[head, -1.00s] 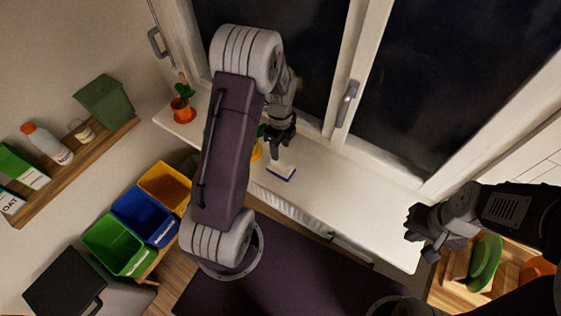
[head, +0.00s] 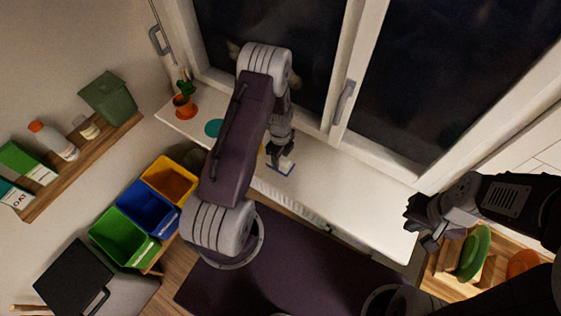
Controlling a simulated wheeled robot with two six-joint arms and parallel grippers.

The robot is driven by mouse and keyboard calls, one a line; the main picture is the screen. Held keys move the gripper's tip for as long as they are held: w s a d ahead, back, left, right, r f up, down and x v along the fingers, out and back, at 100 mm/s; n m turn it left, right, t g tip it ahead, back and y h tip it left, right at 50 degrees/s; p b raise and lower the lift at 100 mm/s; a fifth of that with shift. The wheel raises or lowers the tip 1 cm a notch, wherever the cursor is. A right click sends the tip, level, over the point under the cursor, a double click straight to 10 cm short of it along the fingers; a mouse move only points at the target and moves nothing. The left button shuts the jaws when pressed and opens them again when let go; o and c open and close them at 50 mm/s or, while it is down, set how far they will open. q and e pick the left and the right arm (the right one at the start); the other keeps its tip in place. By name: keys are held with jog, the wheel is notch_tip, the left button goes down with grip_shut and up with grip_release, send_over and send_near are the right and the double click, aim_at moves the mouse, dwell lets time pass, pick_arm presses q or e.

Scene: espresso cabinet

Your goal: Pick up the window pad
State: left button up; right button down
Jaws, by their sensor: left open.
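The window pad (head: 287,168), a small white block with a blue edge, lies on the white window sill (head: 345,190). My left gripper (head: 277,162) is open, pointing down right at the pad and covering part of its left side. I cannot tell whether the fingers touch it. My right gripper (head: 422,237) hangs near the right end of the sill, far from the pad. Whether its fingers are apart is too unclear to tell.
A potted plant (head: 186,106) and a teal disc (head: 214,128) are on the sill. The window with its handle (head: 345,100) stands behind. Yellow (head: 170,180), blue (head: 147,208) and green (head: 122,238) bins are at left. A wooden crate with dishes (head: 440,277) is at right.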

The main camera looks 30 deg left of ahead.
aim_at(282, 159)
pick_arm(q)
jog(key=shift+s, duration=0.1)
grip_shut()
jog(key=shift+r, duration=0.2)
jog(key=shift+r+b, duration=0.25)
jog(key=shift+b, duration=0.05)
jog(key=r, duration=0.1)
jog(key=r+b, duration=0.1)
jog(key=d+r+b, duration=0.1)
jog(key=shift+s+r, duration=0.25)
jog(key=shift+r, duration=0.1)
jog(key=s+d+r+b, duration=0.2)
jog(key=s+d+r, duration=0.4)
jog(key=d, duration=0.2)
jog(key=shift+d+r, duration=0.25)
jog(key=shift+r, duration=0.05)
